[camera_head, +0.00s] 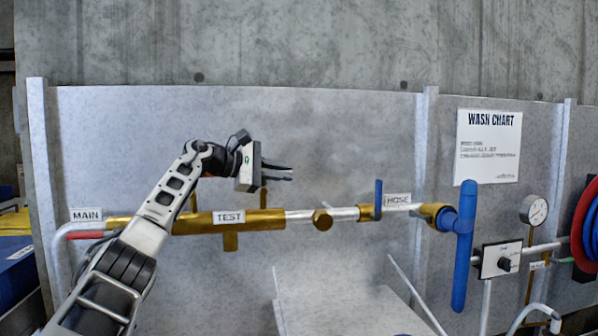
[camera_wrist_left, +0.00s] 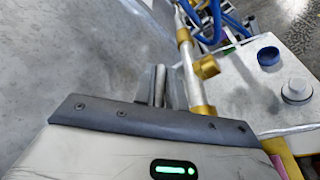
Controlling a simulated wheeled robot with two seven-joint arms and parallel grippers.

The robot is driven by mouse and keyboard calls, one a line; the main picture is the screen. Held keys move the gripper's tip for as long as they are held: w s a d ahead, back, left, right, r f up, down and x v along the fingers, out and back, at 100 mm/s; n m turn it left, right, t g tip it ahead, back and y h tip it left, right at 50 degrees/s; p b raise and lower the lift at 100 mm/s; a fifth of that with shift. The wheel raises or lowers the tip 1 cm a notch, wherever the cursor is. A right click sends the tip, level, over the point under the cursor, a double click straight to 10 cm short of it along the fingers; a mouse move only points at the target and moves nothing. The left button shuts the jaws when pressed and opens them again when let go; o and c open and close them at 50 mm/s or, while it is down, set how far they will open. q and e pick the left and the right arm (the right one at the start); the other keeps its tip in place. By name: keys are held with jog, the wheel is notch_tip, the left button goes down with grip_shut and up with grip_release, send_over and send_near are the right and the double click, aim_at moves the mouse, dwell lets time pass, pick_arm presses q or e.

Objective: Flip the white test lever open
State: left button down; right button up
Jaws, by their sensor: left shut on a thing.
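The brass TEST valve body (camera_head: 255,222) sits on the horizontal pipe, under a TEST label (camera_head: 228,218). My left gripper (camera_head: 290,174) is above its right end, with the fingers pointing right and close together. A brass stem (camera_head: 264,198) rises from the valve up to the gripper. The white test lever does not show clearly in the head view; the gripper covers that spot. In the left wrist view the fingers (camera_wrist_left: 163,84) are closed on a narrow pale piece, apparently the lever, mostly hidden. My right gripper is not in view.
A blue lever (camera_head: 378,199) stands upright near the HOSE label (camera_head: 398,199), right of the gripper. A large blue handle (camera_head: 464,245), a gauge (camera_head: 535,210) and a red-blue hose reel (camera_head: 588,225) are farther right.

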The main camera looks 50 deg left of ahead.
pick_arm(q)
jog(key=c, duration=1.5)
grip_release()
jog(key=shift+o, duration=0.2)
jog(key=shift+r, duration=0.15)
notch_tip(320, 180, up, 3)
jog(key=shift+f+p, duration=0.2)
jog(key=shift+p, duration=0.5)
jog(key=s+d+r+b, duration=0.2)
jog(key=s+d+r, duration=0.7)
jog(key=d+r, duration=0.1)
jog(key=shift+s+d, duration=0.2)
jog(key=shift+s, duration=0.05)
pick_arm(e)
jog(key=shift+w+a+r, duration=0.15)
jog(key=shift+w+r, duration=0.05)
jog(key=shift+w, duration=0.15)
pick_arm(q)
jog(key=shift+w, duration=0.1)
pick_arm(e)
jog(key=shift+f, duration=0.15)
